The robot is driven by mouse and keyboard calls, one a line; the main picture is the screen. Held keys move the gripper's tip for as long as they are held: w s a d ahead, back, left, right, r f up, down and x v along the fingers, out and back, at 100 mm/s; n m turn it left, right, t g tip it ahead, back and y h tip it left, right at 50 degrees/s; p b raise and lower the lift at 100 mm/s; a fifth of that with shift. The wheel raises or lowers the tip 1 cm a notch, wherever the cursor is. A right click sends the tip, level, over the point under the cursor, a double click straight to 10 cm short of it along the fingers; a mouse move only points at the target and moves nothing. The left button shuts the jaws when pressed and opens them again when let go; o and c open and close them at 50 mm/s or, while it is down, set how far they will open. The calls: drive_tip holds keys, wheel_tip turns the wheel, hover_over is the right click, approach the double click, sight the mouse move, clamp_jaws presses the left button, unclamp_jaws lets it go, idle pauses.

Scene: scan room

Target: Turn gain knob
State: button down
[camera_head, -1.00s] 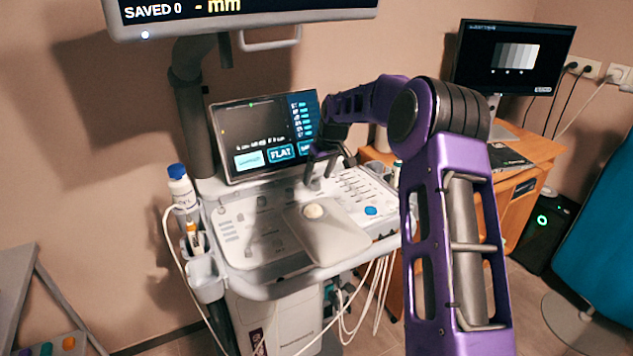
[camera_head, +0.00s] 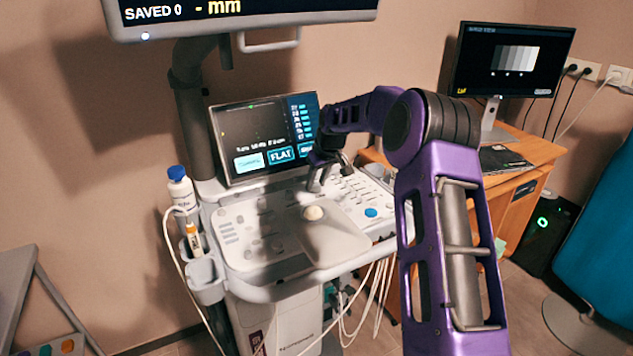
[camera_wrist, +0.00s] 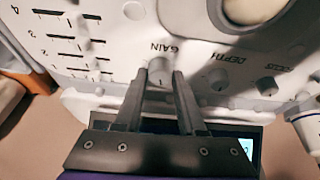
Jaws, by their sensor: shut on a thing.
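The gain knob (camera_wrist: 160,71) is a small grey round knob on the white console panel, beside the printed word GAIN. In the wrist view, my gripper (camera_wrist: 161,80) has its two dark fingers on either side of the knob, shut on it. In the head view, my gripper (camera_head: 322,176) reaches down to the console (camera_head: 238,265) just below its screen (camera_head: 262,135); the knob is too small to make out there.
The depth knob (camera_wrist: 218,79) and another knob (camera_wrist: 267,86) lie right of the gain knob. Slider controls (camera_wrist: 70,45) are to the left. A trackball (camera_head: 313,213) sits at the console's front. A white bottle (camera_head: 181,190) stands at its left edge.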

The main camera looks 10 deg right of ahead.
drive_tip(key=shift+m, duration=0.4)
drive_tip(key=shift+a+m+h, duration=0.15)
drive_tip(key=shift+m+h, duration=1.05)
drive_tip(key=shift+m, duration=1.3)
drive_tip(key=c, duration=0.5)
unclamp_jaws()
drive_tip(key=d+p+v, duration=0.1)
drive_tip(key=p+v, duration=0.1)
drive_tip(key=v, duration=1.5)
drive_tip(key=shift+s+a, duration=0.3)
drive_tip(key=shift+a, duration=0.2)
drive_tip(key=shift+r, duration=0.25)
